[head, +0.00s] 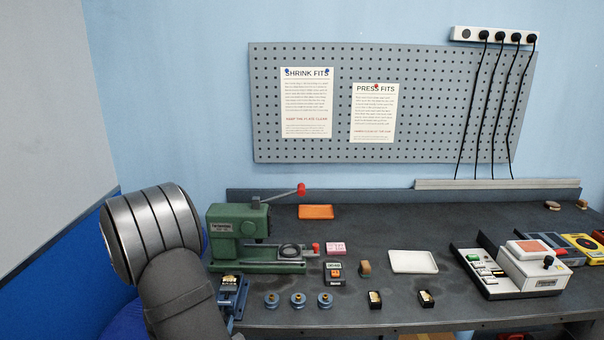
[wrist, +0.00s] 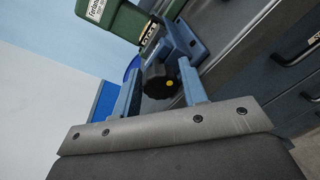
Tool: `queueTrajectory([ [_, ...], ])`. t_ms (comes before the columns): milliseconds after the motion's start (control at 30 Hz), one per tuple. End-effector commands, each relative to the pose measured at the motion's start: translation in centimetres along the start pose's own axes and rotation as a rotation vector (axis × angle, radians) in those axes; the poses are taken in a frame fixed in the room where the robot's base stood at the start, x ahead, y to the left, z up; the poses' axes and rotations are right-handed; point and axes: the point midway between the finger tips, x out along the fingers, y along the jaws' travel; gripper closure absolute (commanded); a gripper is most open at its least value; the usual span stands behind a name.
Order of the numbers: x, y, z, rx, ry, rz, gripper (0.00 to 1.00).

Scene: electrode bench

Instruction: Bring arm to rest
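My gripper (wrist: 160,85) shows in the wrist view as two blue-grey fingers standing apart from a grey bolted plate. It is open, and nothing is seen clamped between the fingers. A blue bench fixture (wrist: 192,45) is just past the fingers. In the head view this fixture (head: 231,293) sits at the bench's left front corner, beside my arm. My arm fills the lower left there, and my gripper does not show in that view.
The green press (head: 226,225) stands close behind the fixture on the dark bench (head: 350,305). A white machine (head: 530,270) is farther right. Drawers (wrist: 290,40) are below.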

Motion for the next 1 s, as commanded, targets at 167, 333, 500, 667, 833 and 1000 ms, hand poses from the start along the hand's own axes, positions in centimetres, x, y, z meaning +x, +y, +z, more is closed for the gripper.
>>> queueTrajectory([
  [167, -0.02, 0.0, -0.03, -0.137, -0.01, -0.01, 0.61],
  [333, -0.02, -0.01, -0.04, -0.267, -0.019, -0.019, 0.61],
  [500, -0.01, -0.04, -0.02, -0.367, -0.026, -0.027, 0.61],
  [667, -0.01, -0.04, -0.02, -0.42, -0.03, -0.03, 0.61],
  [833, -0.01, -0.05, -0.01, -0.437, -0.031, -0.031, 0.61],
  [1000, -0.01, -0.05, -0.01, -0.437, -0.031, -0.031, 0.61],
])
